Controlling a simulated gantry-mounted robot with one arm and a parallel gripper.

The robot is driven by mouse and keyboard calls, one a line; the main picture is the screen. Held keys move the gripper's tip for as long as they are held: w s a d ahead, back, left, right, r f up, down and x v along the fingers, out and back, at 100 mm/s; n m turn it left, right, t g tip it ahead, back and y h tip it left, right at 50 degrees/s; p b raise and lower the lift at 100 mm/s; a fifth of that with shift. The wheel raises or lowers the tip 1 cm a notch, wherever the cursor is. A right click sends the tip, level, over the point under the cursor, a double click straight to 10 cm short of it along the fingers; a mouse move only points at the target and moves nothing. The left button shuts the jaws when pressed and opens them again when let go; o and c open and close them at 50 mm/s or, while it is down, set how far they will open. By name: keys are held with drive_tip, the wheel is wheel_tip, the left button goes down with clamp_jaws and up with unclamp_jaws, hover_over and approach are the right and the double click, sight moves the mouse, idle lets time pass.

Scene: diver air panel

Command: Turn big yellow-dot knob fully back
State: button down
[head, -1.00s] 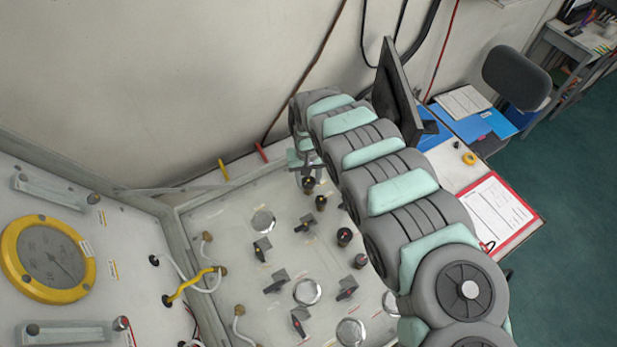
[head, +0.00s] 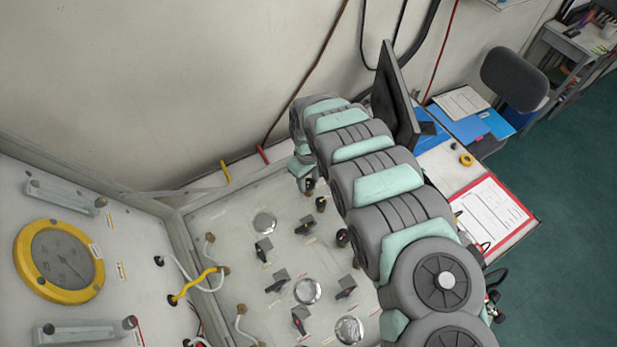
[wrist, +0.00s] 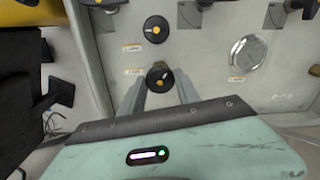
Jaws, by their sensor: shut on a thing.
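Two round black knobs with yellow marks stand in a line on the pale panel. In the wrist view, my gripper (wrist: 160,84) has its two grey fingers on either side of the nearer yellow-marked knob (wrist: 158,76), shut on it. Its yellow mark points up and to the right. The other yellow-dot knob (wrist: 156,29) is just beyond, clear of the fingers. In the head view, the two knobs (head: 309,185) and (head: 321,204) show just below my wrist, which hides the fingertips. I cannot tell from size which knob is bigger.
The panel (head: 225,235) also carries several black lever valves (head: 276,281) and round gauges (head: 307,291). A yellow-rimmed gauge (head: 60,262) is on the left panel. A monitor (head: 396,95) stands close beside my arm, with a clipboard (head: 490,215) on the desk.

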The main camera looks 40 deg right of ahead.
drive_tip(key=n+p, duration=0.1)
drive_tip(key=n, duration=0.5)
drive_tip(key=shift+p, duration=0.4)
drive_tip(key=n+p, duration=0.1)
drive_tip(key=n, duration=0.5)
drive_tip(key=shift+n, duration=0.4)
drive_tip(key=n, duration=1.1)
drive_tip(key=shift+n+b, duration=0.3)
drive_tip(key=shift+n, duration=0.1)
drive_tip(key=c, duration=0.9)
unclamp_jaws()
drive_tip(key=shift+r, duration=0.1)
